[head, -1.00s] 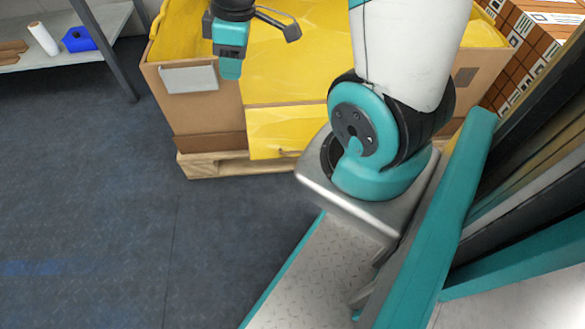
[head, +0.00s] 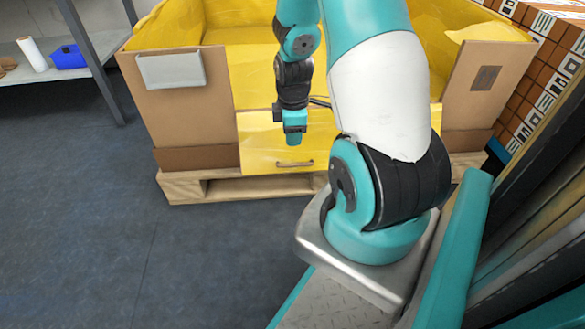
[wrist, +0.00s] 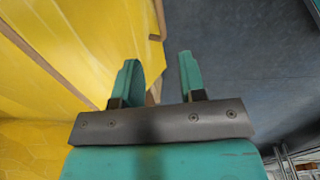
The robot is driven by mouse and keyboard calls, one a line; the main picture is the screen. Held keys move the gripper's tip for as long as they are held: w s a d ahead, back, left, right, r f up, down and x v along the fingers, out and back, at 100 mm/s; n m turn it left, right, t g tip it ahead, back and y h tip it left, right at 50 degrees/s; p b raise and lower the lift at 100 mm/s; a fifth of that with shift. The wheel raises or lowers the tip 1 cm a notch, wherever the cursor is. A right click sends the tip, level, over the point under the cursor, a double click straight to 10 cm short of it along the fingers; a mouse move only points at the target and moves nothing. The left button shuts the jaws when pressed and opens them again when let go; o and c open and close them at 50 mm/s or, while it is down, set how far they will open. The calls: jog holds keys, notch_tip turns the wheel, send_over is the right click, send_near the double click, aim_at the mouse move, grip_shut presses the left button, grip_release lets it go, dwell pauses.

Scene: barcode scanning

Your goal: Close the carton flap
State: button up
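A big cardboard carton (head: 182,100) with a yellow lining stands at the back centre. Its front is low in the middle, where a yellow flap (head: 258,140) with a metal handle (head: 294,163) hangs down. My gripper (head: 292,140) points down in front of the flap, a little above the handle; I cannot tell if it touches. In the wrist view, my gripper (wrist: 160,75) has its two teal fingers apart, with nothing clearly held. Yellow surface (wrist: 95,45) with a brown edge fills the left there. My arm hides the flap's right part in the head view.
The carton sits on a wooden pallet (head: 240,188). A metal shelf (head: 85,58) with a white roll (head: 32,54) and a blue bin (head: 69,57) stands at left. Boxes with printed labels (head: 548,60) are stacked at right. The dark floor (head: 75,220) at left is clear.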

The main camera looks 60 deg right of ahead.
aim_at(292, 160)
jog(key=f+b, duration=0.2)
jog(key=f, duration=0.1)
jog(key=f+b, duration=0.2)
jog(key=f, duration=0.2)
jog(key=f+b, duration=0.1)
jog(key=f, duration=0.3)
jog(key=shift+w+d+b, duration=0.3)
jog(key=shift+d+b, duration=0.05)
jog(key=shift+b, duration=0.05)
jog(key=shift+r, duration=0.1)
grip_shut()
